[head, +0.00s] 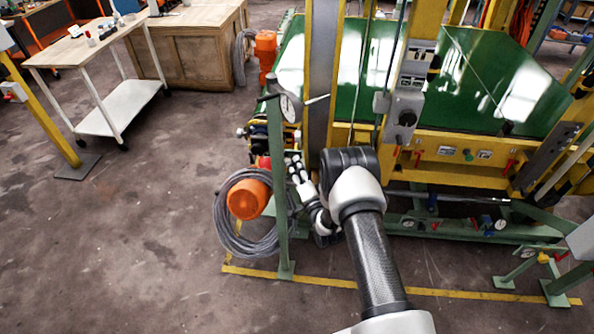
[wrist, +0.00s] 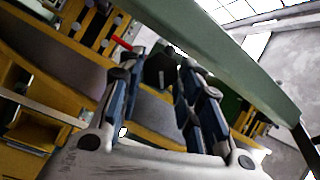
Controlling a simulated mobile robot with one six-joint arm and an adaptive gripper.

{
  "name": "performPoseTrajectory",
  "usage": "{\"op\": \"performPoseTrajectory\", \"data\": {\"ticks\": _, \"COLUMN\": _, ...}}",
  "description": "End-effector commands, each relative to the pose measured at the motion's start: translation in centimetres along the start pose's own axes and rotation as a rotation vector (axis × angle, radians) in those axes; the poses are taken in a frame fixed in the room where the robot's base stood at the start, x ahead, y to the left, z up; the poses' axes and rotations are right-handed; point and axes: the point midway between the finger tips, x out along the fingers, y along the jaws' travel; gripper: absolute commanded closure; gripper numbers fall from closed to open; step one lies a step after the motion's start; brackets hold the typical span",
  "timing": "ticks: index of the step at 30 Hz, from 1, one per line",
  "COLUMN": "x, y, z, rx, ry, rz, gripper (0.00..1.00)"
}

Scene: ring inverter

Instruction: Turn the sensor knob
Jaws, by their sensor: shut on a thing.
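My gripper (head: 292,160) reaches in low beside the yellow machine, close to a green upright post in the head view. In the wrist view, my gripper (wrist: 160,72) has both fingers around a small black blocky piece (wrist: 160,71), which looks like the sensor knob. The fingers are shut on it. Its turn angle and mounting are hard to make out. In the head view the held piece is too small and covered to tell. A separate black round knob (head: 407,118) sits on a grey box on the machine, apart from my gripper.
Open floor (head: 130,220) is at left.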

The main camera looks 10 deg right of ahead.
Motion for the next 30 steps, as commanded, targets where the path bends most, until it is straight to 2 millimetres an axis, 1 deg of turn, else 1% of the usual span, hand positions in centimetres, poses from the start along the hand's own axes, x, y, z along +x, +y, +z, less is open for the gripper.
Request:
{"op": "performPoseTrajectory", "data": {"ticks": 1, "x": 0.0, "y": 0.0, "z": 0.0, "rx": 0.000, "ry": -0.001, "rz": 0.001, "gripper": 0.92}}
{"op": "performPoseTrajectory", "data": {"ticks": 2, "x": 0.0, "y": 0.0, "z": 0.0, "rx": 0.000, "ry": -0.001, "rz": 0.001, "gripper": 0.66}}
{"op": "performPoseTrajectory", "data": {"ticks": 5, "x": 0.0, "y": 0.0, "z": 0.0, "rx": 0.000, "ry": -0.001, "rz": 0.001, "gripper": 0.60}}
{"op": "performPoseTrajectory", "data": {"ticks": 14, "x": 0.0, "y": 0.0, "z": 0.0, "rx": 0.000, "ry": -0.001, "rz": 0.001, "gripper": 0.59}}
{"op": "performPoseTrajectory", "data": {"ticks": 17, "x": -0.5, "y": 0.1, "z": 0.0, "rx": 0.000, "ry": -0.001, "rz": 0.003, "gripper": 0.59}}
{"op": "performPoseTrajectory", "data": {"ticks": 20, "x": -1.8, "y": 0.1, "z": 0.0, "rx": 0.000, "ry": 0.000, "rz": 0.005, "gripper": 0.59}}
{"op": "performPoseTrajectory", "data": {"ticks": 30, "x": -8.9, "y": 0.2, "z": 0.0, "rx": 0.001, "ry": 0.000, "rz": 0.006, "gripper": 0.59}}
